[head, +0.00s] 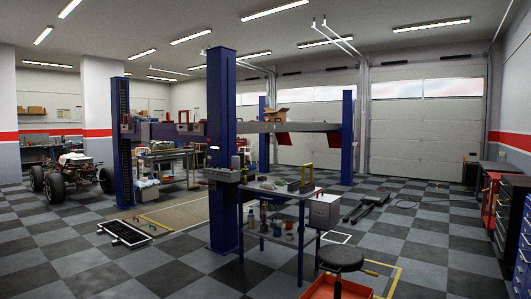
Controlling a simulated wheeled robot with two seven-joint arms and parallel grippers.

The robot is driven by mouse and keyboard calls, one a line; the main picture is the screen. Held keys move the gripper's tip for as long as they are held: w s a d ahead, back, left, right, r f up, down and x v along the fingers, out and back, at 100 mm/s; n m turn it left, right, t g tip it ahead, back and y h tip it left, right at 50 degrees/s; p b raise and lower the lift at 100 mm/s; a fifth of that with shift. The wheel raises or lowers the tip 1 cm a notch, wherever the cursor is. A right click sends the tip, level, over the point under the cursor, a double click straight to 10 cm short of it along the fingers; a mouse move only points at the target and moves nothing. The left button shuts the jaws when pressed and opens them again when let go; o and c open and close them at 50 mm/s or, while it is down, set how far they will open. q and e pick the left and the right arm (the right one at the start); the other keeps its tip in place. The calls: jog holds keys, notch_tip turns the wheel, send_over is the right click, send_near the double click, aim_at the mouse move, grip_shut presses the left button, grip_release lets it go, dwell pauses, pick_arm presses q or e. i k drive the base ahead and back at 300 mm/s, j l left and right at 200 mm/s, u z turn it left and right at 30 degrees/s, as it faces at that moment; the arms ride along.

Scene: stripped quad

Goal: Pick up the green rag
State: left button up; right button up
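Small greenish items (301,186) lie on top of the grey workbench (264,192) near the middle. They are too small to tell whether one of them is the green rag. A yellow handle-like shape stands upright among them. Neither of my grippers is in view, and no part of my arms shows.
A blue lift post (222,150) stands just left of the workbench. A black round stool (340,258) and an open red box (335,288) are in front of it. A stripped quad (72,175) is at far left. Blue drawers (524,240) line the right edge.

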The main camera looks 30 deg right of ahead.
aim_at(279, 181)
jog(key=i+l+z, duration=0.35)
jog(key=i, duration=0.6)
jog(key=i+z, duration=0.35)
jog(key=i, duration=2.1)
jog(key=i+j+z, duration=0.1)
jog(key=i, duration=1.3)
